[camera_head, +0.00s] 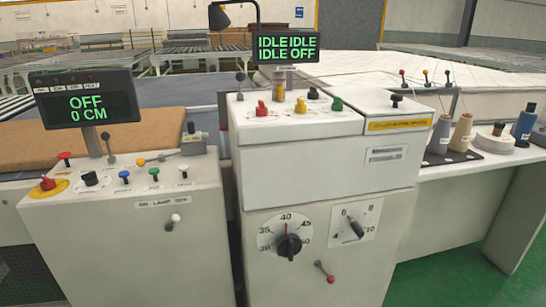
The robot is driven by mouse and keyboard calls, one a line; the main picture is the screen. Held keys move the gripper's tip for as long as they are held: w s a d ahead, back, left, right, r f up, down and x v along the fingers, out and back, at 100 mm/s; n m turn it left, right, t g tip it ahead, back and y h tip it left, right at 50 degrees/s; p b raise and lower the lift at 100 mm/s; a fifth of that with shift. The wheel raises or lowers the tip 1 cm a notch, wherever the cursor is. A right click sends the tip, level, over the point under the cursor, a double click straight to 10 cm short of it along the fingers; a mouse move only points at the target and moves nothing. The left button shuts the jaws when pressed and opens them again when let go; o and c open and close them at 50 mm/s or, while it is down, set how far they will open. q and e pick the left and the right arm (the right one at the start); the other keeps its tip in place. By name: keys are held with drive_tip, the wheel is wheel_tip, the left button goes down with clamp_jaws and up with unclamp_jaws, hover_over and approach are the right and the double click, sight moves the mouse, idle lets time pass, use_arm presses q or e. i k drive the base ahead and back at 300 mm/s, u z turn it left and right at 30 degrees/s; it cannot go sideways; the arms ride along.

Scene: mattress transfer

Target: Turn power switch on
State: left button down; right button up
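Two control cabinets stand before me; no label readable as power is visible, so I cannot tell which control is the power switch. The left cabinet (105,265) has a display (88,101) reading OFF, 0 CM. Its top carries a red mushroom button (47,183) on a yellow base, a black knob (90,179) and several coloured toggles. A white-tipped lever (174,219) sits on its front by a label apparently reading ON LAMP OFF. The taller cabinet (335,195) has a display (289,48) reading IDLE IDLE, IDLE OFF. Neither gripper is in view.
The taller cabinet's front has a large black dial (288,246), a smaller dial (356,229) and a red-tipped lever (325,272). Thread cones (461,133) stand on the right table. A white mattress-like sheet (385,68) lies behind. Green floor (440,270) is clear at lower right.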

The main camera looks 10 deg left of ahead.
sight(48, 184)
drive_tip(key=u, duration=1.6)
drive_tip(key=k, duration=0.5)
drive_tip(key=u, duration=0.65)
drive_tip(key=i, duration=1.15)
drive_tip(key=z, duration=0.6)
